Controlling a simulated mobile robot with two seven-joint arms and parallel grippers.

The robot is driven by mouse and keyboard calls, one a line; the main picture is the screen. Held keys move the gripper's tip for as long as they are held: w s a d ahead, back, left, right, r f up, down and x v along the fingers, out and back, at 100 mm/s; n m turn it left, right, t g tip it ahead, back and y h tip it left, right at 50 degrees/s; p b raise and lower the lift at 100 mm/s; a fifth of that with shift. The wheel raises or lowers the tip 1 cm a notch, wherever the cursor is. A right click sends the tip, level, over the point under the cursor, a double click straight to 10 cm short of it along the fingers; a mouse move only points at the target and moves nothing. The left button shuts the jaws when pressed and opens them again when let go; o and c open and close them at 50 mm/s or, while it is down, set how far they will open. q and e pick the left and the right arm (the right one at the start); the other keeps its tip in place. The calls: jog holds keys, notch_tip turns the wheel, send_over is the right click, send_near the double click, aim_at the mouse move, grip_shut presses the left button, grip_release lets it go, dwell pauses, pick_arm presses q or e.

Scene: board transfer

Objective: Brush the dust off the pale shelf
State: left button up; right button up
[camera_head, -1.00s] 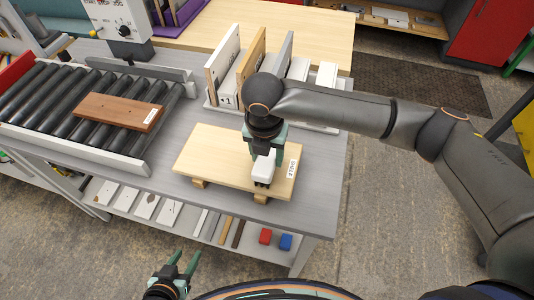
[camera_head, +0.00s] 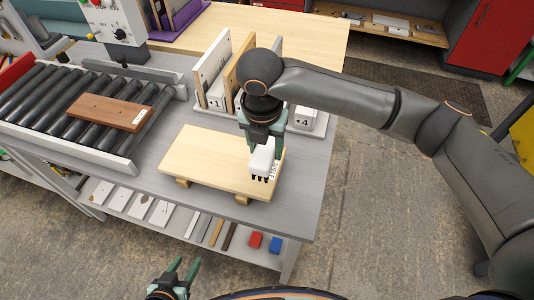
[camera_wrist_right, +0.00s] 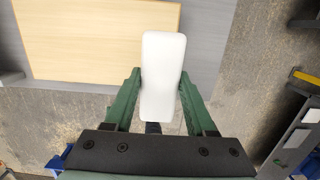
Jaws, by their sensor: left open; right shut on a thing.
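The pale shelf (camera_head: 212,160) is a light wooden board on small wooden supports on the grey bench; it also shows in the right wrist view (camera_wrist_right: 95,40). No dust is distinguishable on it. My right gripper (camera_head: 265,143) is shut on a white brush (camera_head: 263,160) with dark bristles pointing down. The brush is over the board's right end, beside its white label, which it partly covers; I cannot tell whether the bristles touch. In the right wrist view the white brush (camera_wrist_right: 163,75) sits between the green fingers. My left gripper (camera_head: 183,268) is open and empty, low in front of the bench.
A brown board (camera_head: 110,111) lies on the roller conveyor (camera_head: 60,105) at the left. Upright boards stand in a rack (camera_head: 215,85) behind the pale shelf, near my right arm. A lower bench shelf holds white plates, strips, and a red (camera_head: 255,239) and a blue block (camera_head: 275,245).

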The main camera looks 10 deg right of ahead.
jog(key=shift+r, duration=1.35)
